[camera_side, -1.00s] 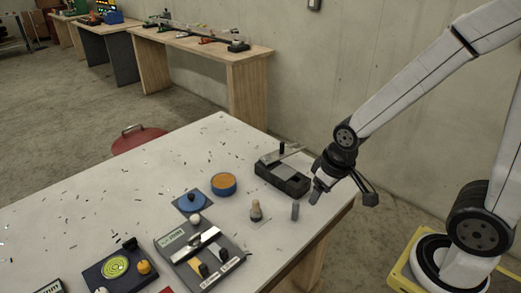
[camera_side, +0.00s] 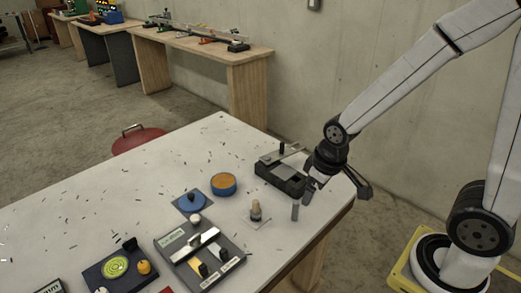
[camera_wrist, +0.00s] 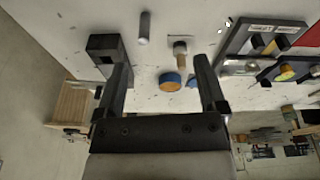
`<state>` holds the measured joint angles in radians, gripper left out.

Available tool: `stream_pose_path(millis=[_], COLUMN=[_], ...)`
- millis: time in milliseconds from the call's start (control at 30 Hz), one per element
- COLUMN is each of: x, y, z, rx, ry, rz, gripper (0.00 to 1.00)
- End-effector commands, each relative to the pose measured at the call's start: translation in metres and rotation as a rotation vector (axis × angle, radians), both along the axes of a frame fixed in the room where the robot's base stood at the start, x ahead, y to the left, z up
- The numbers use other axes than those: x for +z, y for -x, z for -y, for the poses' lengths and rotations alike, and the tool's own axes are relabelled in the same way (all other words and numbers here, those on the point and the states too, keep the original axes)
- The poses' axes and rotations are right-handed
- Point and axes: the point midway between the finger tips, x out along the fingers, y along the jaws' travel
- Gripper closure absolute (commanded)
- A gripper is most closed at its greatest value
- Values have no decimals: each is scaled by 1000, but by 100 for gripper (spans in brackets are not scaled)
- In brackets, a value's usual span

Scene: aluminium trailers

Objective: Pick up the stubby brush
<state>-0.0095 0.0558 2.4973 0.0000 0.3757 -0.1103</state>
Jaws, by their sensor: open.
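The stubby brush (camera_side: 256,211), with a pale wooden top and a darker lower part, stands on a small light patch on the white table. In the wrist view the brush (camera_wrist: 181,53) shows beyond my fingers, right of centre between them. My gripper (camera_side: 338,185) is open and empty, above the table's right end, to the right of the brush and apart from it. In the wrist view both fingers of my gripper (camera_wrist: 161,68) are spread wide with nothing held.
A grey cylinder (camera_side: 295,210) stands between the brush and my gripper. A black device (camera_side: 283,179) sits behind it. Small dark scraps dot the table.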

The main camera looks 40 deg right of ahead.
Motion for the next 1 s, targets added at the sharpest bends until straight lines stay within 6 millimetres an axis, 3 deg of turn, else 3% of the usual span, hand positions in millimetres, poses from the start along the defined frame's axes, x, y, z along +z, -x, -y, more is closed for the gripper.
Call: stream_pose_path(millis=[267,600,800,1000], x=[-12,-41,-60,-68], y=[-48,-110,-134,-144], z=[-11,-30,-40,-44], rx=[354,877,1126,1241], ry=[61,117,130,135], rz=[-64,-141,-171,-182], gripper=[10,10,10,10])
